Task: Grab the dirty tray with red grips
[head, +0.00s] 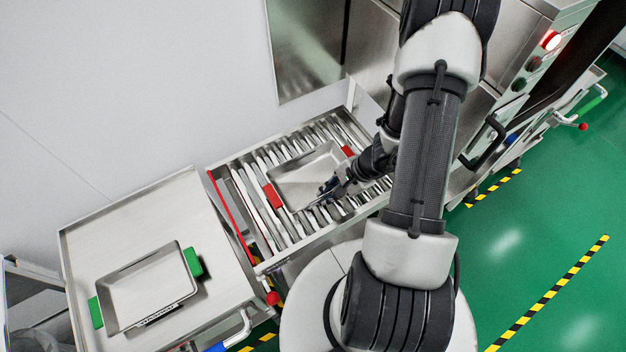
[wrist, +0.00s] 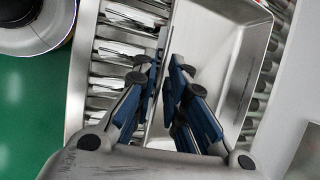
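The metal tray with red grips (head: 305,172) lies on the roller table, with one red grip (head: 273,196) on its left end and another (head: 347,151) on its right end. My gripper (head: 326,190) is at the tray's near long side. In the wrist view the tray (wrist: 220,50) fills the upper right. My gripper (wrist: 166,72) shows there with blue finger pads apart, one on either side of the tray's side wall. A gap shows between the pads. I cannot tell whether either pad touches the wall. Neither red grip shows in the wrist view.
A second tray (head: 150,290) with green grips lies on a steel table (head: 90,235) at the left. The roller table (head: 262,247) has a red strip on its left edge. A steel machine (head: 510,70) with a lit red lamp stands at the right. Green floor is open there.

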